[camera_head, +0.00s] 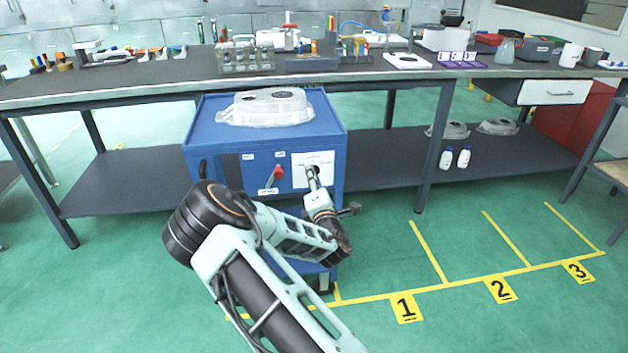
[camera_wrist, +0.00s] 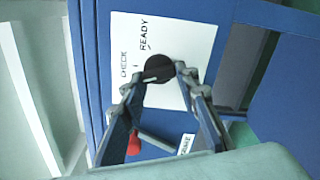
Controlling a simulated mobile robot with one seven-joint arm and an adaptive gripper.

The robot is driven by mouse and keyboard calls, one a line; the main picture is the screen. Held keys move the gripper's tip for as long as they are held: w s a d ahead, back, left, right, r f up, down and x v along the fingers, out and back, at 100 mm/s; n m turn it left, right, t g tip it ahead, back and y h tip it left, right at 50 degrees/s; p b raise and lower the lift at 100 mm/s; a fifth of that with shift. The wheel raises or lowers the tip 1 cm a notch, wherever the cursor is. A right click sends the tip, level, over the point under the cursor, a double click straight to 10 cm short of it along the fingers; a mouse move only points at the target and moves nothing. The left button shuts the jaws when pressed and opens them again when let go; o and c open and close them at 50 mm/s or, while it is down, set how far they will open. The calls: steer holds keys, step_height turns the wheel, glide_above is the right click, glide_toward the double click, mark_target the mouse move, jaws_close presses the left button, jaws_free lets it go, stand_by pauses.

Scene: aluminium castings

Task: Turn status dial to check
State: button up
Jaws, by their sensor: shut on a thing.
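The status dial (camera_wrist: 158,68) is a dark round knob on a white panel (camera_wrist: 190,40) printed CHECK and READY in the wrist view. My gripper (camera_wrist: 161,77) has its two fingertips closed on either side of the dial. In the head view, my gripper (camera_head: 314,178) reaches the white panel (camera_head: 325,158) on the front of the blue cart (camera_head: 215,130). The dial is mostly hidden there by the gripper. I cannot tell which word the dial points to.
A red-ended lever (camera_head: 278,173) sits left of the panel, close to my gripper; its red end (camera_wrist: 133,144) shows below the fingers in the wrist view. A pale casting (camera_head: 265,108) lies on the cart top. A workbench (camera_head: 120,90) stands behind. Marked green floor is clear at right.

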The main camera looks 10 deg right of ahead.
steer(key=shift+m+b, duration=0.4)
steer(key=shift+m, duration=1.7)
steer(key=shift+a, duration=0.1)
steer(key=o, duration=1.1)
steer(key=shift+r, duration=0.1)
steer(key=shift+o, duration=0.2)
steer(key=shift+s, duration=0.1)
steer(key=s, duration=1.2)
steer(key=shift+w, duration=0.1)
